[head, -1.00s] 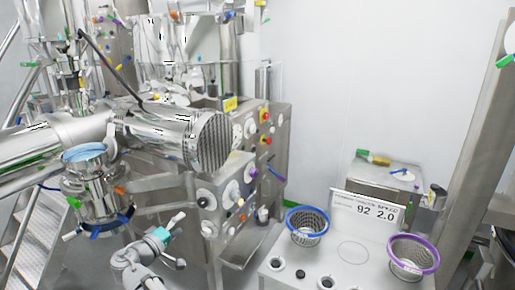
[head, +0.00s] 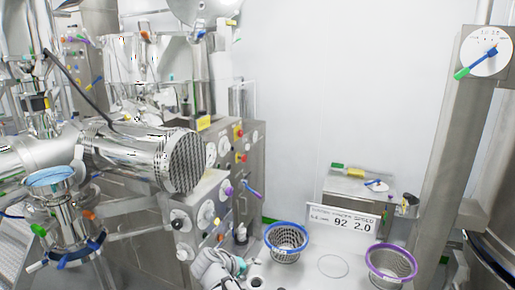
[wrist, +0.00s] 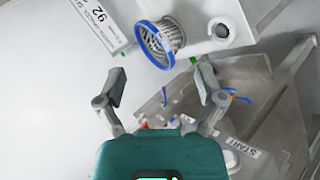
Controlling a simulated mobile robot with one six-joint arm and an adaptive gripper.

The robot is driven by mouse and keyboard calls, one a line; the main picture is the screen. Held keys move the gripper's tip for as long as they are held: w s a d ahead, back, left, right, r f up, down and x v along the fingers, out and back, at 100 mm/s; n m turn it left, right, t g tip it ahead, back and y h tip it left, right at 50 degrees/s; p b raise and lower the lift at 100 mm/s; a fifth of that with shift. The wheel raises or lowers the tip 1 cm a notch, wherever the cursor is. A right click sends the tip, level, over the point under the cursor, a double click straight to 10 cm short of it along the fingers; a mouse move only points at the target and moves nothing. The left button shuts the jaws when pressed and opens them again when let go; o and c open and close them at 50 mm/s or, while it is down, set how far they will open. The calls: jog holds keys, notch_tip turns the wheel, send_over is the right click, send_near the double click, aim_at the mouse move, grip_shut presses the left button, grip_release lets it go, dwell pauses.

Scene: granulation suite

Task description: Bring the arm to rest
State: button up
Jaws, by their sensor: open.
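My gripper (wrist: 160,90) shows in the wrist view with its two grey fingers spread wide apart and nothing between them. Its teal body fills the bottom of that view. In the head view my grey arm (head: 213,268) is low in the middle, overlapping the left edge of the white bench; the fingers are hard to make out there. The blue-rimmed mesh basket (head: 286,243) stands on the bench right of my arm. It also shows in the wrist view (wrist: 157,42), beyond the fingertips and apart from them.
A purple-rimmed basket (head: 391,265) and a sign (head: 342,219) reading 92 and 2.0 stand on the bench. A steel machine with a knobbed panel (head: 207,212) and a large cylinder (head: 187,160) are at left. A post with a dial (head: 487,52) stands at right.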

jog(key=s+d+f+m+g+y, duration=0.2)
jog(key=s+d+f+g+y, duration=0.1)
jog(key=d, duration=0.6)
jog(key=s+d+f+m+g+y+b, duration=0.1)
jog(key=s+d+f+m+g+y, duration=0.1)
jog(key=s+d, duration=0.5)
jog(key=d+f+g+y, duration=0.1)
jog(key=d+f+y, duration=0.1)
jog(key=d+f, duration=0.1)
jog(key=shift+s+d+m+g+y, duration=0.2)
jog(key=shift+s+m+g+y, duration=0.1)
jog(key=shift+m+y, duration=0.1)
